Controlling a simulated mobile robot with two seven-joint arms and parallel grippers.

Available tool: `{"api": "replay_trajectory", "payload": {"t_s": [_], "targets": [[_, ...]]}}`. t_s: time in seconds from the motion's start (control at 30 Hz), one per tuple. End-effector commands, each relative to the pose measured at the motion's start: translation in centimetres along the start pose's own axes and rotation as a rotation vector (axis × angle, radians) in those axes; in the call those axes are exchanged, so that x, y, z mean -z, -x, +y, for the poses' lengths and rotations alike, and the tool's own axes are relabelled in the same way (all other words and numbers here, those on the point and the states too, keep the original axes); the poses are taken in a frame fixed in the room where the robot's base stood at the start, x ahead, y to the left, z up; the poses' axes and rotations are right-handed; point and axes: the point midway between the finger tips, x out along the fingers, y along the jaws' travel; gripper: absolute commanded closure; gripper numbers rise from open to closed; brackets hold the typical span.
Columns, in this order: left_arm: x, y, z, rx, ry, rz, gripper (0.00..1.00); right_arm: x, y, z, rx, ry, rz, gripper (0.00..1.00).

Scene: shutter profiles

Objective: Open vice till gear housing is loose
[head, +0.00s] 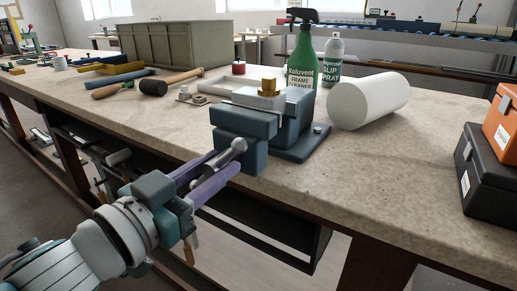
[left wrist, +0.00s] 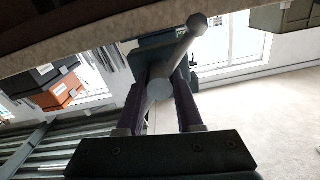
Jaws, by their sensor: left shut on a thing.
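The blue-grey vice (head: 245,122) stands at the front edge of the workbench. A brass-coloured piece (head: 268,87), probably the gear housing, sits at the top between its jaws; I cannot tell how tightly it is held. The vice's grey handle bar (head: 239,146) with a rounded end is at the front, just past the bench edge. My left gripper (head: 226,162) comes from the lower left, its purple fingers on either side of the handle and shut on it. The left wrist view shows the bar (left wrist: 183,48) slanting between the fingers (left wrist: 160,92). My right gripper is out of view.
A white roll (head: 370,100) lies right of the vice, with a green spray bottle (head: 301,60) and a spray can (head: 332,62) behind. A mallet (head: 153,88) and a green crate (head: 175,43) are at left. Dark and orange cases (head: 490,172) stand far right. The front right benchtop is clear.

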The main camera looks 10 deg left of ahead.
Motion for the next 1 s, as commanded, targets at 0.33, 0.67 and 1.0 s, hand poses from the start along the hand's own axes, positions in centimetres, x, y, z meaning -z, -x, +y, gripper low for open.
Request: {"api": "replay_trajectory", "payload": {"t_s": [0.33, 0.67, 1.0], "targets": [[0.0, 0.01, 0.0, 0.0, 0.0, 0.0, 1.0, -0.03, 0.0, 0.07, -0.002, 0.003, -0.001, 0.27], [0.0, 0.01, 0.0, 0.0, 0.0, 0.0, 1.0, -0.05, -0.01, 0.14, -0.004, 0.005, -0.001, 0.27], [0.01, 0.01, 0.0, 0.0, 0.0, 0.0, 1.0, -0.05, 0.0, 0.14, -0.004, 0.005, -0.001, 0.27]]}}
